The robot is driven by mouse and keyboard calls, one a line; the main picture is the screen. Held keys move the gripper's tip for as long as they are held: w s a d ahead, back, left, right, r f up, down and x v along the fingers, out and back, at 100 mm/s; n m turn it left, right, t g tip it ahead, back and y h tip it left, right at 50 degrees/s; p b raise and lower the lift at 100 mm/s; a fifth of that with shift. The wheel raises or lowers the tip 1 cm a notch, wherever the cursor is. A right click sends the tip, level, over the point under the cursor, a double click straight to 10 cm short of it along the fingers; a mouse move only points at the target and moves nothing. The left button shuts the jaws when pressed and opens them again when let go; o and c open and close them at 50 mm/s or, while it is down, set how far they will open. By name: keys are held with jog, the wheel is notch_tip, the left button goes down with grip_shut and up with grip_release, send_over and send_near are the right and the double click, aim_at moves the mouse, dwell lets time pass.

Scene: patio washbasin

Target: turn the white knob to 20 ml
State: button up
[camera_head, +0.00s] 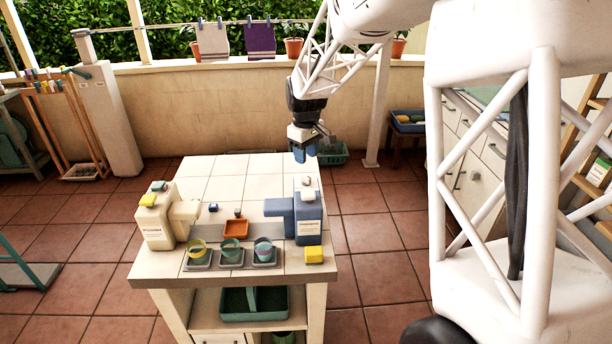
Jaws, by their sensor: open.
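A blue dispenser (309,226) with a pale label stands upright at the right side of the tiled table (240,178). Its top carries a white part (308,196) at the front and a smaller whitish part (306,182) behind it. I cannot tell which of these is the white knob, and no scale or pointer is readable. My gripper (305,156) hangs above the table's far right corner, behind and above the blue dispenser in the picture. Its blue fingers point down, open and empty, apart from the dispenser.
A cream dispenser (155,226) with a yellow top part stands at the left. The table's far half is clear.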

aim_at(306, 176)
jog(key=shift+f, duration=0.15)
jog(key=shift+f, duration=3.8)
grip_shut()
